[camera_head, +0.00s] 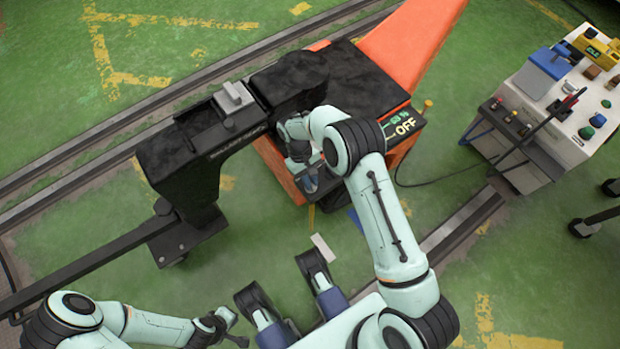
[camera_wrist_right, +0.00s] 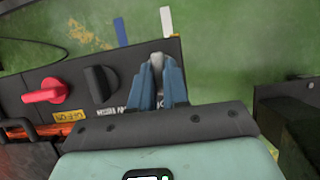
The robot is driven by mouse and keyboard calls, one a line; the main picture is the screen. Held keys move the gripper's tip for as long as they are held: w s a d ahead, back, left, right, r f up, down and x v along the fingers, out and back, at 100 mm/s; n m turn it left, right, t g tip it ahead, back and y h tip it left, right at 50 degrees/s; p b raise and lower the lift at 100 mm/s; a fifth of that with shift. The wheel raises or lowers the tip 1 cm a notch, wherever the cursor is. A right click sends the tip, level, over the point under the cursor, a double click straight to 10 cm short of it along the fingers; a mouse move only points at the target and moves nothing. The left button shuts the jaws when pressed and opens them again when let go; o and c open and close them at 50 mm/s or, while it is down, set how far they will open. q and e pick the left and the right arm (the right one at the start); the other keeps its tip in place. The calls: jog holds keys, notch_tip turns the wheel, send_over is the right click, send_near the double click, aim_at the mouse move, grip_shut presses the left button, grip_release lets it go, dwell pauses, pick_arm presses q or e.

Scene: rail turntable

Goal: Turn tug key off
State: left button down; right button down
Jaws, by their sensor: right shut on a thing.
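The orange and black tug (camera_head: 330,82) stands by the rails, and its display (camera_head: 400,126) reads OFF. My right gripper (camera_head: 308,182) is at the tug's near side, partly hidden by my arm. In the right wrist view its blue fingers (camera_wrist_right: 157,78) are shut on a small pale grey thing (camera_wrist_right: 157,62), apparently the tug key, at the right end of a dark control panel (camera_wrist_right: 75,85). How the key is turned is hard to tell. My left gripper (camera_head: 228,328) is at the lower left, away from the tug; its finger opening is unclear.
A red knob (camera_wrist_right: 46,92) and a black knob (camera_wrist_right: 100,82) sit left of the fingers on the panel. A white cart (camera_head: 560,95) with several tools is at right. Green floor is open in front.

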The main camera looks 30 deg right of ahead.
dwell(0.5)
jog(key=c, duration=1.1)
grip_release()
pick_arm(q)
jog(key=shift+t, duration=0.8)
jog(key=w+r, duration=0.1)
jog(key=w+r+p, duration=0.1)
jog(key=w, duration=0.1)
jog(key=w+r+p, duration=0.1)
jog(key=shift+w+d+r, duration=0.15)
jog(key=shift+d+r, duration=0.1)
jog(key=shift+d, duration=0.05)
pick_arm(e)
jog(key=v, duration=1.3)
jog(key=shift+r, duration=0.2)
